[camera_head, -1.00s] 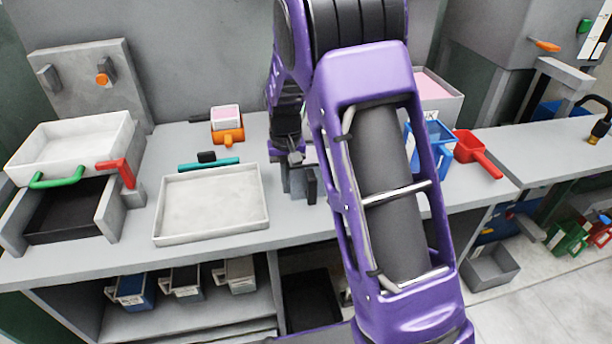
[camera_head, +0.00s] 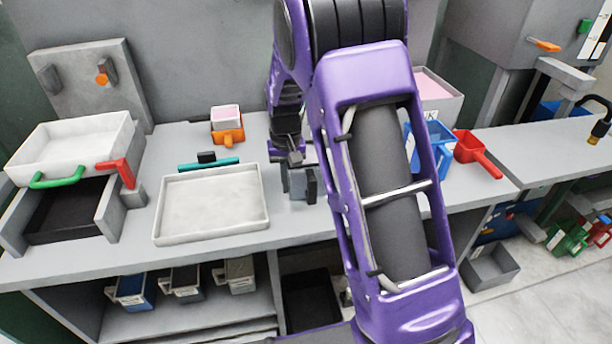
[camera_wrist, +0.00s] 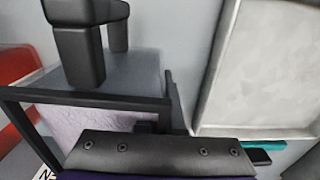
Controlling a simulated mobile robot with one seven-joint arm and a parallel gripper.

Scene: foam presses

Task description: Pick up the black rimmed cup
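The black rimmed cup (camera_wrist: 85,99) fills the left of the wrist view. It holds pale, speckled material, and its black handle (camera_wrist: 85,45) shows at the top left. In the head view the cup's grey front (camera_head: 298,182) stands upright on the bench, partly hidden by my arm. My gripper (camera_head: 291,157) is directly over the cup's back left part. In the wrist view its dark body covers the far part of the cup. A small dark piece appears inside the rim and another beside the wall. The fingertips are not clear, so I cannot tell whether they touch or grip the wall.
A white tray (camera_head: 211,236) lies left of the cup. An orange holder (camera_head: 228,137) and a teal-handled tool (camera_head: 208,164) are behind it. A blue cup (camera_head: 438,135) and red scoop (camera_head: 470,150) stand to the right. A press (camera_head: 70,150) is at far left.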

